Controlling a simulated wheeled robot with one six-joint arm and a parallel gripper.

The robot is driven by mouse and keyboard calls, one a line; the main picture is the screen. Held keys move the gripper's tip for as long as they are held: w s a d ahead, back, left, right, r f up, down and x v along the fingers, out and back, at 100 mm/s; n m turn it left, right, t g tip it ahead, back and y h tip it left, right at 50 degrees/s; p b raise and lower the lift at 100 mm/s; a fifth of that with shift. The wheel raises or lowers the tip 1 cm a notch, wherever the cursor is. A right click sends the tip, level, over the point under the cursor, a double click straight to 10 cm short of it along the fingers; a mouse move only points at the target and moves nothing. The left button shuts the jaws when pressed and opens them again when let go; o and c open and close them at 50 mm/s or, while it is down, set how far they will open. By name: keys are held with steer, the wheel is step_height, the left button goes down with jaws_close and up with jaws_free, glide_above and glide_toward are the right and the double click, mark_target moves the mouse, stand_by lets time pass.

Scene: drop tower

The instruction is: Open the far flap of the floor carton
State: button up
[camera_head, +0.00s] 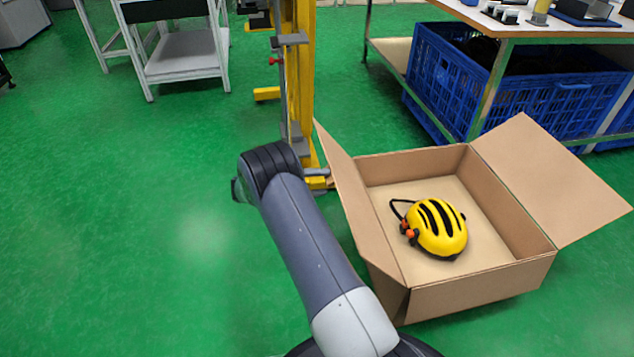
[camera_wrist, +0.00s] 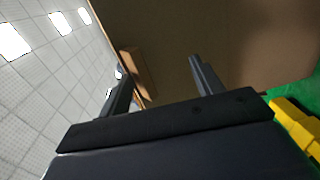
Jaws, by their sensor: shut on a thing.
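The open floor carton (camera_head: 480,292) stands at the right in the head view. Its left flap (camera_head: 343,185) stands up and leans outward; its right flap (camera_head: 550,180) is spread out to the right. No flap shows above the back rim. My gripper (camera_head: 322,180) is low beside the left flap's outer side, near the carton's back left corner, partly hidden by that flap. In the wrist view my gripper (camera_wrist: 160,80) is shut on brown cardboard, which seems part of a flap; which one I cannot tell. A broad brown panel (camera_wrist: 240,40) fills the view beyond the fingers.
A yellow helmet (camera_head: 438,228) with black stripes lies inside the carton. A yellow post (camera_head: 303,70) stands just behind my gripper. Blue crates (camera_head: 455,85) sit under a table (camera_head: 560,28) behind the carton.

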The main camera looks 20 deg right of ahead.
steer(key=shift+s+d+f, duration=0.2)
steer(key=shift+f, duration=0.35)
steer(key=v, duration=0.3)
steer(key=p+v, duration=0.1)
steer(key=v, duration=0.3)
steer(key=r+p+v, duration=0.1)
steer(key=v, duration=0.3)
steer(key=shift+w+a, duration=0.1)
steer(key=shift+w, duration=0.1)
steer(key=shift+c, duration=1)
steer(key=x, duration=0.7)
steer(key=shift+b, duration=0.45)
steer(key=shift+f, duration=0.1)
